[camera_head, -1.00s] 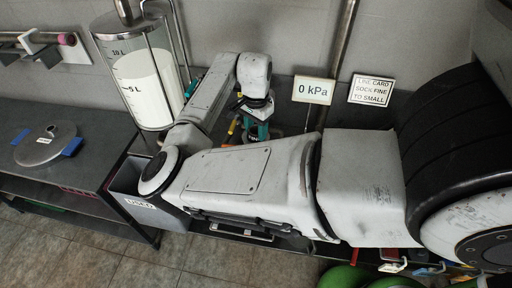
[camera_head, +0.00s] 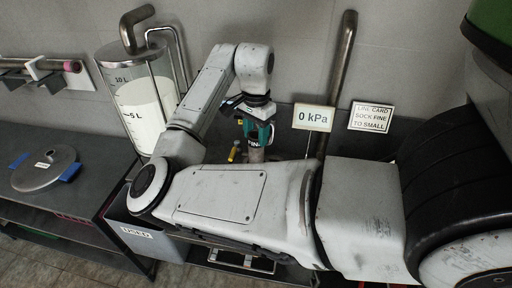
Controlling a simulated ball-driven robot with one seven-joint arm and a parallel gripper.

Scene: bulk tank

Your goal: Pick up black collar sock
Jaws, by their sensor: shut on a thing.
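My gripper (camera_head: 256,133) points down at the middle of the view, in front of the back wall. Its teal fingers are shut on the black collar sock (camera_head: 254,146). The sock's dark collar carries a white label that seems to read FINE. A short pale part shows below the collar. My forearm hides what lies lower, so I cannot tell how far the sock hangs or whether it touches anything.
A clear tank (camera_head: 140,95) of white liquid stands left. A grey bin (camera_head: 150,236) marked USED is below it. A metal lid (camera_head: 45,166) lies on the left bench. A yellow handle (camera_head: 234,152) is beside the gripper. A 0 kPa sign (camera_head: 313,118) and vertical pipe (camera_head: 338,85) are right.

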